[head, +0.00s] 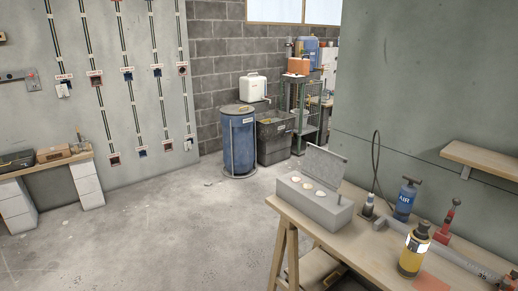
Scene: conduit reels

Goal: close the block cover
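A grey block (312,203) with several round pale openings in its top sits at the left end of the wooden workbench. Its grey cover (326,167) stands raised along the block's far side, tilted up and open. A short thin upright post stands at the block's right end. Neither of my grippers shows in the head view.
On the workbench (378,245) stand a blue air bottle (405,200), a yellow bottle (413,252), a red tool (447,219) and a long grey bar (440,249). A blue barrel (239,145) stands behind. The concrete floor (150,235) left of the bench is clear.

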